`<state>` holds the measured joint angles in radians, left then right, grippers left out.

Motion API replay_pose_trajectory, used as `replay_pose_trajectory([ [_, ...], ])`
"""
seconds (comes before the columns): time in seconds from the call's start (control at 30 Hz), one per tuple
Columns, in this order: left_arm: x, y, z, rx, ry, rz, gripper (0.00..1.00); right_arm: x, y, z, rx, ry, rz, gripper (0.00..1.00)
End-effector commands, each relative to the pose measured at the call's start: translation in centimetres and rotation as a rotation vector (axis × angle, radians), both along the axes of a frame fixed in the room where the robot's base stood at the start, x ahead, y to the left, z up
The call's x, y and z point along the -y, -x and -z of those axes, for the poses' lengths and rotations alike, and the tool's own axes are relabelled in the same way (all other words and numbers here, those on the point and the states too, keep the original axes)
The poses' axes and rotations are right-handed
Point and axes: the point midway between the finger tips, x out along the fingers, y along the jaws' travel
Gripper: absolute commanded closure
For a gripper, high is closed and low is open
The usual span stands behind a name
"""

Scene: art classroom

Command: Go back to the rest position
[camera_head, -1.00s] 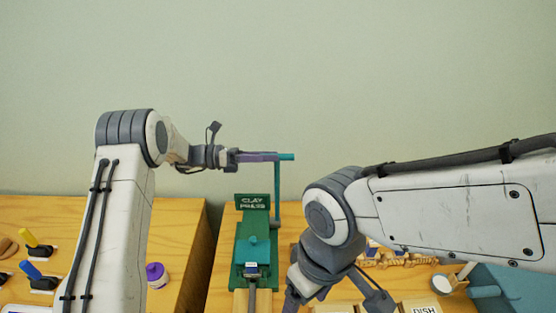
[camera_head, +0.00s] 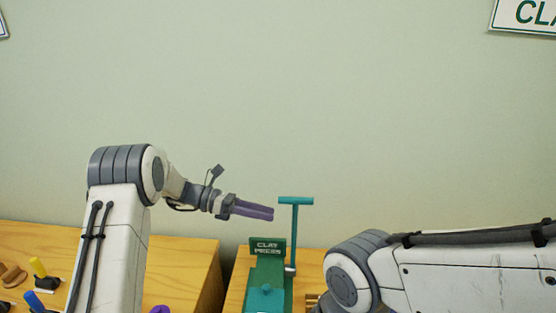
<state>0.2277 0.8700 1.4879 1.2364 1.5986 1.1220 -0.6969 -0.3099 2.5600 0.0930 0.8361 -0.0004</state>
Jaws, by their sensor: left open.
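My left gripper (camera_head: 268,213) is in the air at the middle of the head view, its purple fingers pointing right. It is open and empty, just left of the clay press's teal T-shaped handle (camera_head: 296,201) and apart from it. The handle stands upright beside the green clay press (camera_head: 268,275) with its sign. My right arm comes in from the right edge, low in the view. My right gripper is below the picture's lower edge and does not show.
Wooden tables run along the bottom, with a gap between the left table (camera_head: 190,255) and the press's table. A yellow-handled tool (camera_head: 38,267) and a blue-handled tool (camera_head: 36,301) stand at the left. A purple lid (camera_head: 160,310) shows at the lower edge.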

Motion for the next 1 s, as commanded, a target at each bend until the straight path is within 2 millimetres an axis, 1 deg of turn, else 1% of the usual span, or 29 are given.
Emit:
replay_pose_trajectory([
  [0.03,0.6,2.0,0.7,0.067,-0.115,0.045,0.45,0.0,0.0,0.0,0.000,0.000,0.000,0.25],
  [0.07,0.7,3.3,1.6,0.120,-0.194,0.082,0.45,0.0,0.0,0.0,0.000,0.000,0.000,0.25],
  [0.1,0.5,5.2,2.7,0.198,-0.306,0.143,0.45,0.0,0.0,0.0,0.000,0.000,0.000,0.25],
  [0.13,0.1,6.8,3.6,0.264,-0.390,0.201,0.45,0.0,0.0,0.0,0.000,0.000,0.000,0.25],
  [0.17,-0.4,8.3,4.4,0.334,-0.471,0.263,0.45,0.0,0.0,0.0,0.000,0.000,0.000,0.25],
  [0.2,-1.3,10.3,5.3,0.431,-0.571,0.357,0.45,0.0,0.0,0.0,0.000,0.000,0.000,0.25],
  [0.3,-4.1,14.2,6.9,0.668,-0.769,0.601,0.45,0.0,0.0,0.0,0.000,0.000,0.000,0.25],
  [0.4,-6.5,16.7,7.5,0.877,-0.896,0.834,0.45,0.0,0.0,0.0,0.000,0.000,0.000,0.25],
  [0.5,-8.3,18.4,7.5,1.060,-0.976,1.042,0.45,0.0,0.0,0.0,0.000,0.000,0.000,0.25],
  [0.6,-9.5,19.6,7.4,1.228,-1.027,1.237,0.45,0.0,0.0,0.0,0.000,0.000,0.000,0.25],
  [0.7,-10.2,20.6,7.1,1.392,-1.055,1.426,0.45,0.0,0.0,0.0,0.000,0.000,0.000,0.25],
  [0.77,-10.3,21.1,6.8,1.489,-1.060,1.535,0.45,0.0,0.0,0.0,0.000,0.000,0.000,0.25],
  [0.8,-8.9,21.3,6.5,1.502,-1.022,1.551,0.45,0.0,0.0,0.0,0.000,0.000,0.000,0.25],
  [0.87,-7.4,22.0,6.0,1.528,-0.977,1.583,0.45,0.0,0.0,0.0,0.000,0.000,0.000,0.25],
  [1.0,-3.9,24.1,4.8,1.591,-0.860,1.667,0.45,0.0,0.0,0.0,0.000,0.000,0.000,0.25],
])
